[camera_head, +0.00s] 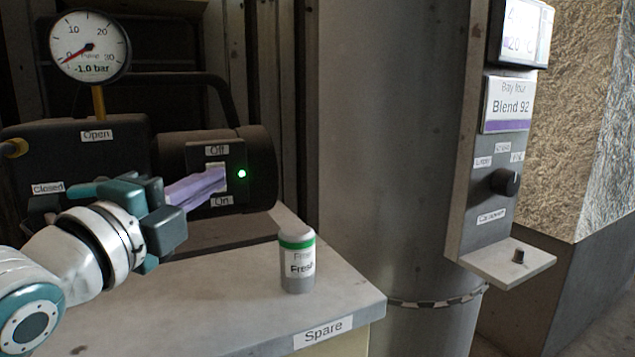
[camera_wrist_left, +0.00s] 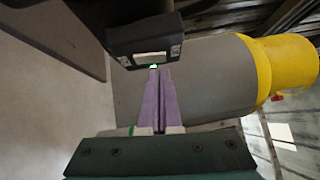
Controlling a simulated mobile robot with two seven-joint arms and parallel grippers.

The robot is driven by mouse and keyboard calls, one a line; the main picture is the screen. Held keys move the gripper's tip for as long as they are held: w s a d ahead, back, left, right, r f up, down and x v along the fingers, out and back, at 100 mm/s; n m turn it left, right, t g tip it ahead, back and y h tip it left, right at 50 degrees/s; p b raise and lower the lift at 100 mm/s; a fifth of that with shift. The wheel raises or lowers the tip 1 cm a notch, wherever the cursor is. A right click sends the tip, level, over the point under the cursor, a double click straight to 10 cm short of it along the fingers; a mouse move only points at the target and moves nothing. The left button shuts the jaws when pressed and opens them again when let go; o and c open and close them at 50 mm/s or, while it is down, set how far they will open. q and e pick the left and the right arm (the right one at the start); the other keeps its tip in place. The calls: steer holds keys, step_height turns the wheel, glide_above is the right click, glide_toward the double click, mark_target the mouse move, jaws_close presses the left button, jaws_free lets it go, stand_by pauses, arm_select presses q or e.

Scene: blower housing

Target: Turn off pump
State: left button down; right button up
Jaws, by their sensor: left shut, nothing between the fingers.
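The pump (camera_head: 262,165) is a dark cylinder with a switch plate (camera_head: 239,160) labelled Off above and On below. A green light (camera_head: 241,174) glows on the plate. My left gripper (camera_head: 222,177) is shut and empty, its purple fingertips at the switch, covering part of it. Whether they touch it I cannot tell. In the left wrist view the shut fingers (camera_wrist_left: 156,75) point at the dark switch box (camera_wrist_left: 146,42), with a green glow (camera_wrist_left: 154,66) at their tips. My right gripper is not in view.
A Fresh canister (camera_head: 297,262) stands on the bench (camera_head: 345,292), right of my left gripper. A pressure gauge (camera_head: 90,46) reads about -1.0 bar. A panel (camera_head: 492,150) with a black knob (camera_head: 505,182) stands at the right.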

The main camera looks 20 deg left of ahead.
arm_select(q)
steer(key=shift+w+a, duration=0.3)
steer(key=shift+a, duration=0.1)
steer(key=shift+r, duration=0.1)
